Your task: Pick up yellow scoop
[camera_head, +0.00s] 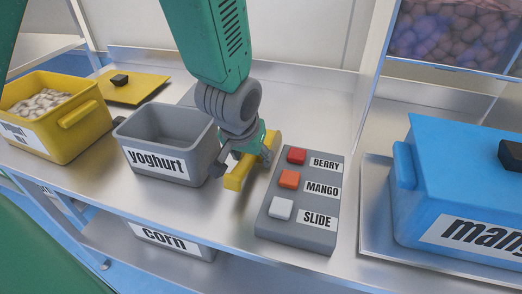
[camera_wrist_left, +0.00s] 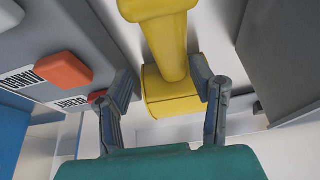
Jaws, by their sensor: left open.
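The yellow scoop (camera_head: 237,178) lies on the metal counter between the grey yoghurt bin and the button box. My left gripper (camera_head: 246,160) is over it, pointing down, and hides part of it. In the left wrist view, the scoop (camera_wrist_left: 170,50) runs up the middle of the picture. The open fingers of my left gripper (camera_wrist_left: 163,85) stand on either side of it, with a gap visible near the left finger. I cannot tell whether the right finger touches it. My right gripper is not in view.
The grey yoghurt bin (camera_head: 165,172) stands close on the left. The button box (camera_head: 301,232) is close on the right. A yellow bin (camera_head: 78,135) and yellow lid (camera_head: 133,92) are farther left. A blue mango bin (camera_head: 455,170) is at right. A corn bin (camera_head: 170,242) is below.

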